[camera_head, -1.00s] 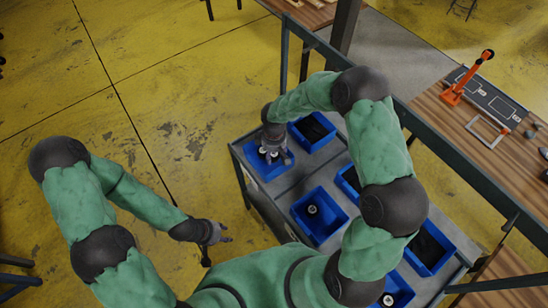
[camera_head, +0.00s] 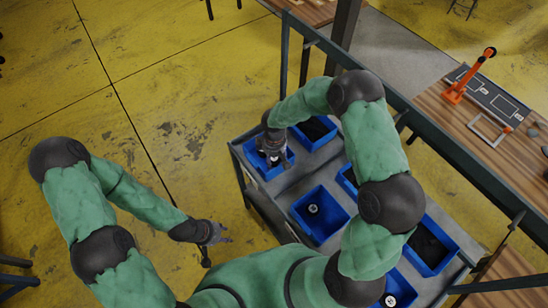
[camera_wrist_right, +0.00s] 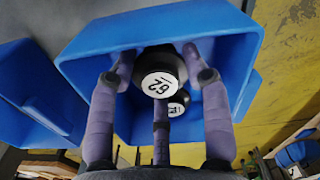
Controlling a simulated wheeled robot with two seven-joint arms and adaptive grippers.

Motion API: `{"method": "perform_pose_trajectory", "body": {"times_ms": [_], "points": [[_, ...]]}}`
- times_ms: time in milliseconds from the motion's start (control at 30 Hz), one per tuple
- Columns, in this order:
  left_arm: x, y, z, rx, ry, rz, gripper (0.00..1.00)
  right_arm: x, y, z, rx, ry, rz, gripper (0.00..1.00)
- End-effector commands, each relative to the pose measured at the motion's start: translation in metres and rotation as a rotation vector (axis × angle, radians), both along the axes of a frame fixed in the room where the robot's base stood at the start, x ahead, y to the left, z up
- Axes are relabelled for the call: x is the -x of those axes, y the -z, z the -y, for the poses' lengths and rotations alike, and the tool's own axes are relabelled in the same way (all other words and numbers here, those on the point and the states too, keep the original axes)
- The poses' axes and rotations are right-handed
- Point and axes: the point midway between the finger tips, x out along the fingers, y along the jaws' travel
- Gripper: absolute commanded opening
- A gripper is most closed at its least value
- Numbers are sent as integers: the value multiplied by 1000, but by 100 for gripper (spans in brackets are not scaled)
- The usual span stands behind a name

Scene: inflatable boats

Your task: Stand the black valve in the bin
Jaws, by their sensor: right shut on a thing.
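A black valve with a white numbered face (camera_wrist_right: 160,84) is between the fingers of my right gripper (camera_wrist_right: 158,62) in the right wrist view. The gripper is shut on it, inside or just above a blue bin (camera_wrist_right: 240,50). A second black valve with a white face (camera_wrist_right: 178,104) shows just behind it, partly hidden by a finger. In the head view my right gripper (camera_head: 275,154) is over the far-left blue bin (camera_head: 250,158), which it partly covers. My left gripper (camera_head: 214,236) hangs away from the cart, fingers spread and empty.
The grey cart (camera_head: 290,180) carries several blue bins. One nearer bin (camera_head: 334,232) holds a black valve with a white face (camera_head: 313,209). A dark metal frame rail (camera_head: 455,160) runs along the right side. A wooden table (camera_head: 470,115) with an orange tool stands beyond it.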

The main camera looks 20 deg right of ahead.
Motion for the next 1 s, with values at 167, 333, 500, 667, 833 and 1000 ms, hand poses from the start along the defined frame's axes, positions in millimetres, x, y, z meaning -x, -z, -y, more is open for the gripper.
{"method": "perform_pose_trajectory", "body": {"times_ms": [167, 333, 500, 667, 833, 1000], "points": [[0, -1, 0, 0, 0, 0, 40, 0, -1, 0, 0, 0, 0, 72], [0, -1, 0, 0, 0, 0, 40, 0, -1, 0, 0, 0, 0, 72], [0, -3, 0, 0, 0, 0, 40, 0, -3, 0, 0, 0, 0, 72], [0, -14, 0, 0, 0, 0, 40, 0, -14, 0, 0, 0, 0, 72], [0, -18, 0, 0, 0, 0, 40, -2, -46, 0, 0, 1, 6, 72], [0, -21, 0, 0, 0, 0, 40, -1, -82, 0, 0, 0, 6, 72]]}}
